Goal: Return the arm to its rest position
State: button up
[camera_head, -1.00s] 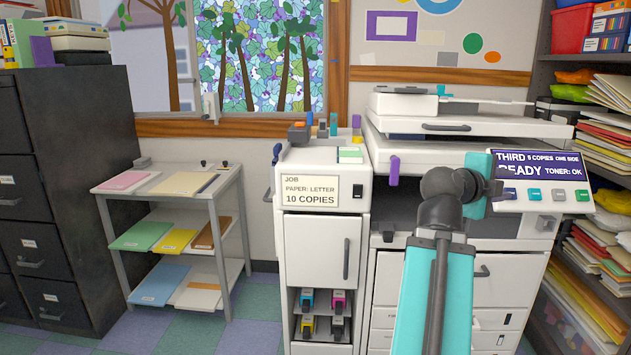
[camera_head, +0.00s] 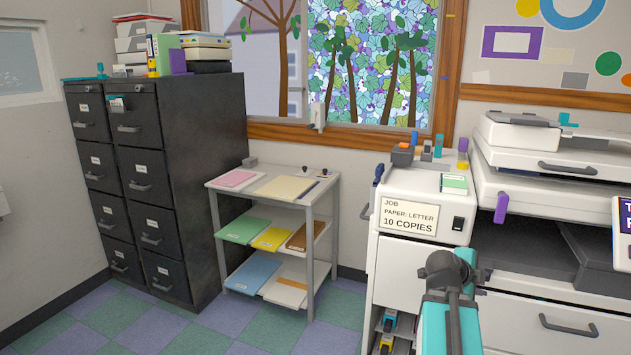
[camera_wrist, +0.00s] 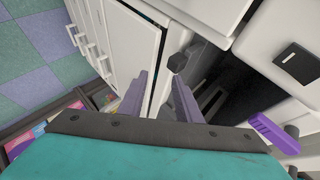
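My gripper (camera_wrist: 159,80) shows in the wrist view with its two purple fingers spread apart. It is open, and nothing is between the fingers. Beyond it are the white cabinet front (camera_wrist: 128,45) and a dark opening of the copier. In the head view my teal arm rises from the bottom edge, right of centre, with a dark joint at its top. It is in front of the white cabinet and copier (camera_head: 545,195). The gripper fingers cannot be made out in the head view.
The white cabinet with the job card (camera_head: 408,217) stands close behind my arm. A purple lever (camera_head: 501,207) sticks out from the copier. A shelf cart (camera_head: 212,215) and black filing cabinets (camera_head: 190,190) stand to the left. The tiled floor (camera_head: 225,325) before them is clear.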

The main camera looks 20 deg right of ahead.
jog(key=w+a+f+n+g+y+p, duration=0.1)
jog(key=w+a+f+n+y+p, duration=0.3)
jog(key=a+f, duration=0.9)
jog(key=a+f+n+y+p, duration=0.25)
jog(key=a+f+n, duration=0.25)
jog(key=a+f, duration=0.8)
jog(key=s+a+f+n+g+y+p, duration=0.1)
jog(key=s+a+f+n+g, duration=0.1)
jog(key=s+a+f+n, duration=0.3)
jog(key=s+a+f+n+g+y+p, duration=0.2)
jog(key=s+a+f+n, duration=0.4)
jog(key=s+a, duration=0.5)
jog(key=s+a+f+n+g+y+p, duration=0.1)
jog(key=s+a+f+n+g+p, duration=0.1)
jog(key=s+a+f+n, duration=0.3)
jog(key=shift+s+a+f+n+g, duration=0.35)
jog(key=shift+s+a+n+g, duration=0.15)
jog(key=shift+s+a+n, duration=1.2)
